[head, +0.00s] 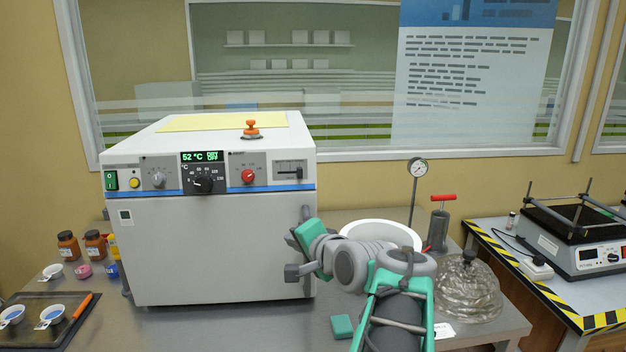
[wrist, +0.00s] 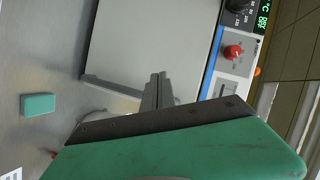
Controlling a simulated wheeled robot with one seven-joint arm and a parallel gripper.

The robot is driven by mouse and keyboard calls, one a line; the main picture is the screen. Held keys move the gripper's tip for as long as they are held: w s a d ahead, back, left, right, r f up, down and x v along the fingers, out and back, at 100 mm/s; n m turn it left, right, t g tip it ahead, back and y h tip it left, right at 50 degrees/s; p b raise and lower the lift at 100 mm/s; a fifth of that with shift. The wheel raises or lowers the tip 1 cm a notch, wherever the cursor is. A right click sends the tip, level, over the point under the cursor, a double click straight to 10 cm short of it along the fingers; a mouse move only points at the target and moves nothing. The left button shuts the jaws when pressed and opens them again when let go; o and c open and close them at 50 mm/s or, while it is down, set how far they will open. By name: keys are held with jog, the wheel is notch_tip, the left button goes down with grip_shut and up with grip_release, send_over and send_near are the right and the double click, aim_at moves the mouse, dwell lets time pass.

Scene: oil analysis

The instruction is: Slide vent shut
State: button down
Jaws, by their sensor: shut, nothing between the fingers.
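The vent slider (head: 290,170) is a small dark slot with a lever on the front panel of the white oven (head: 220,250), at the panel's right end. In the wrist view the slider panel (wrist: 236,92) shows only partly beside my gripper's body, and I cannot tell the lever's position. My gripper (head: 290,273) is in front of the oven door's right side, below the slider and apart from it. In the wrist view its fingers (wrist: 157,90) are together and empty.
A grey door handle (head: 306,215) stands out along the door's right edge near my gripper. A red knob (head: 248,176) sits left of the slider. A green block (head: 342,326), a white bowl (head: 382,233) and a glass dome (head: 468,288) stand on the bench to the right.

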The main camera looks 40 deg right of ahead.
jog(key=s+d+r+m+t+h, duration=0.3)
jog(key=s+d+r+m, duration=0.3)
jog(key=d+r, duration=0.4)
jog(key=p, duration=0.2)
send_near(306, 170)
jog(key=w+d, duration=0.3)
jog(key=d, duration=0.2)
jog(key=w+a, duration=0.2)
jog(key=a, duration=0.1)
jog(key=shift+a+h+p, duration=0.1)
jog(key=shift+h+p, duration=0.2)
jog(key=shift+p, duration=0.1)
jog(key=shift+w+f, duration=0.1)
jog(key=shift+f, duration=0.05)
